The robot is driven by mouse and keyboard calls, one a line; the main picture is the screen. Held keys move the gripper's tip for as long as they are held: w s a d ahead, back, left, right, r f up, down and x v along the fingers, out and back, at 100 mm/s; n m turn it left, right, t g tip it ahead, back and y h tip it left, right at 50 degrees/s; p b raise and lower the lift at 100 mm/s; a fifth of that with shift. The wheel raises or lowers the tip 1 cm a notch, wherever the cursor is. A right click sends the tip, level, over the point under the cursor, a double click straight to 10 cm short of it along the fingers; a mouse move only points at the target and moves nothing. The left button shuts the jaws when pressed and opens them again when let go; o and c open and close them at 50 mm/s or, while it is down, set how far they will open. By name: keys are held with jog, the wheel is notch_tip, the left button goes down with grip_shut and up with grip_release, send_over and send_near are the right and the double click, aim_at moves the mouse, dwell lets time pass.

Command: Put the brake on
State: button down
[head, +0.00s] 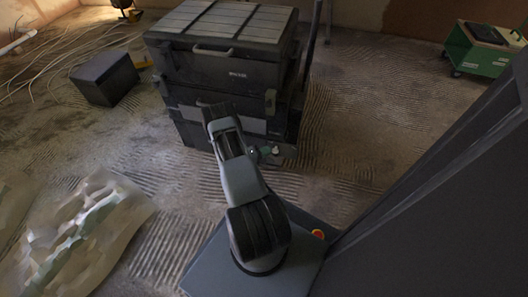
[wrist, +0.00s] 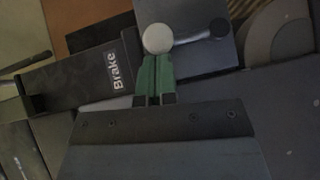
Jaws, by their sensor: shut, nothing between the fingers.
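A black stack of tool cases (head: 232,60) stands in front of me. In the wrist view a dark plate with the white word "Brake" (wrist: 118,70) lies left of my fingers. I take this for the brake lever. My gripper (wrist: 156,60) has green fingers, closed together and empty, close to the pale round part; I cannot tell whether they touch it. In the head view the lever area is small, low at the stack's front right.
A dark box (head: 105,78) and loose pale cables (head: 60,50) lie at the left. A crumpled plastic sheet (head: 75,235) covers the floor at the lower left. A green cart (head: 478,52) stands at the far right. Open ridged floor lies right of the stack.

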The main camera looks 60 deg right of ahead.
jog(key=shift+s+r+p, duration=0.1)
jog(key=shift+r+p, duration=0.05)
jog(key=shift+p, duration=0.2)
jog(key=shift+s+d+m+t+y, duration=0.15)
jog(key=shift+m+t+y, duration=0.15)
jog(key=shift+m+y, duration=0.25)
jog(key=shift+r+p, duration=0.1)
jog(key=shift+p, duration=0.25)
jog(key=shift+s+d+r+m+t+y+p, duration=0.1)
jog(key=shift+s+r+m+t+y+p, duration=0.15)
jog(key=shift+s+p, duration=0.25)
jog(key=shift+s+d+r+m+t+y+p, duration=0.1)
jog(key=shift+s+m+t+y+p, duration=0.15)
jog(key=shift+p, duration=0.4)
jog(key=shift+s+d+f+m+t+y, duration=0.15)
jog(key=shift+s+d+m+t+y, duration=0.2)
jog(key=shift+s, duration=0.45)
jog(key=shift+s+d+f+m+t+y, duration=0.15)
jog(key=shift+s+m+t+y, duration=0.25)
jog(key=shift+s, duration=0.35)
jog(key=shift+s+d+f+m+t+y, duration=0.25)
jog(key=shift+s+t, duration=0.2)
jog(key=shift+s, duration=0.35)
